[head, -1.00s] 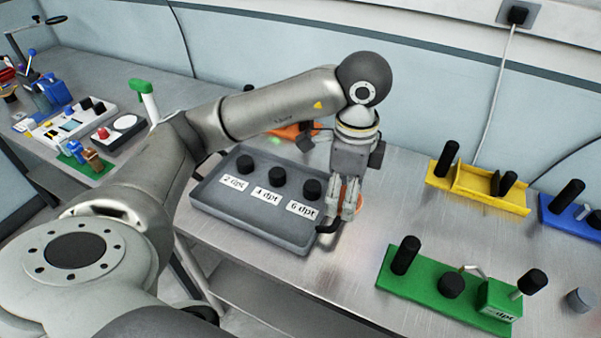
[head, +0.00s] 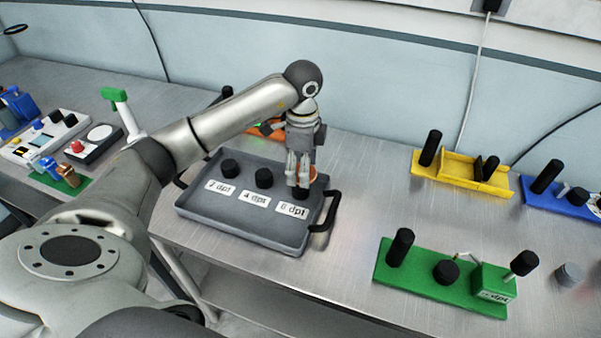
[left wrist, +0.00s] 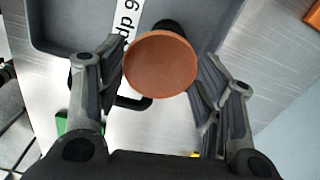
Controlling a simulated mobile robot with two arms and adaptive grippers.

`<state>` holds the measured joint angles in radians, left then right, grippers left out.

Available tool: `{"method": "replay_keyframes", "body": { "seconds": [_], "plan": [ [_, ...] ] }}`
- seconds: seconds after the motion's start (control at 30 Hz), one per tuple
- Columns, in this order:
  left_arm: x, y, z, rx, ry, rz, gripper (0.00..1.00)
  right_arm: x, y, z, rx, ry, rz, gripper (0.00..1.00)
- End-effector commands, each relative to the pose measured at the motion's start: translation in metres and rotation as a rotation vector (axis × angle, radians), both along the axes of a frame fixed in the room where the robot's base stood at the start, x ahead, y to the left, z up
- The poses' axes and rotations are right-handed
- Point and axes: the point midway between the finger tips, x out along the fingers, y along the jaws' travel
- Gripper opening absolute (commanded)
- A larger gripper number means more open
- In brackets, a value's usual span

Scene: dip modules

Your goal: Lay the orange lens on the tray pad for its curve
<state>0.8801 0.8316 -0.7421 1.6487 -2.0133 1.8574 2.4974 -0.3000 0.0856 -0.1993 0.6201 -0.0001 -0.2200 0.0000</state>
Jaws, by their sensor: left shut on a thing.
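My left gripper (head: 300,184) is shut on the orange lens (left wrist: 160,65), a round disc seen face-on between the fingers in the left wrist view. In the head view only part of the lens shows beside the fingers. It is over the right end of the grey tray (head: 235,228), at the black pad (head: 301,194) labelled 6 dpt, which is partly hidden. I cannot tell whether lens and pad touch. The pads for 2 dpt (head: 231,168) and 4 dpt (head: 264,178) are bare. My right gripper is not in view.
A green stand (head: 425,283) with black posts and a dpt label, its digit unclear, sits at front right. A yellow stand (head: 440,178) and a blue one (head: 535,197) stand behind it. The tray's black handle (head: 330,212) rises close to my gripper.

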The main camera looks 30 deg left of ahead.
Motion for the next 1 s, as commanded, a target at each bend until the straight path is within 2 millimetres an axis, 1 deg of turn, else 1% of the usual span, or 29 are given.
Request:
{"method": "replay_keyframes", "body": {
  "seconds": [0.17,0.2,0.3,0.4,0.8,0.83,0.97,1.0],
  "plan": [
    [0.005,0.009,-0.012,0.0,0.003,0.003,0.45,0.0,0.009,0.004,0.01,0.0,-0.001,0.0],
    [0.006,0.01,-0.017,0.0,0.004,0.001,0.45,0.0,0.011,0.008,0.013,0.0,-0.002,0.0],
    [0.005,0.009,-0.031,0.0,0.004,0.0,0.45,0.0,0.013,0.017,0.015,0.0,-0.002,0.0],
    [0.006,0.009,-0.041,0.0,0.001,0.0,0.45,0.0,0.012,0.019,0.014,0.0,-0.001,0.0],
    [0.006,0.008,-0.048,0.0,0.0,0.0,0.45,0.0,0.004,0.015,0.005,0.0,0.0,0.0],
    [0.006,0.009,-0.047,-0.001,-0.001,0.0,0.65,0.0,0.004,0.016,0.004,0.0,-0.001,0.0],
    [0.006,0.008,-0.047,-0.001,0.0,0.0,0.82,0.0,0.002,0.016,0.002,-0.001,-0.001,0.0],
    [0.006,0.008,-0.047,0.0,0.0,0.0,0.82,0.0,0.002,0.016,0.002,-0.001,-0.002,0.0]
  ]
}}
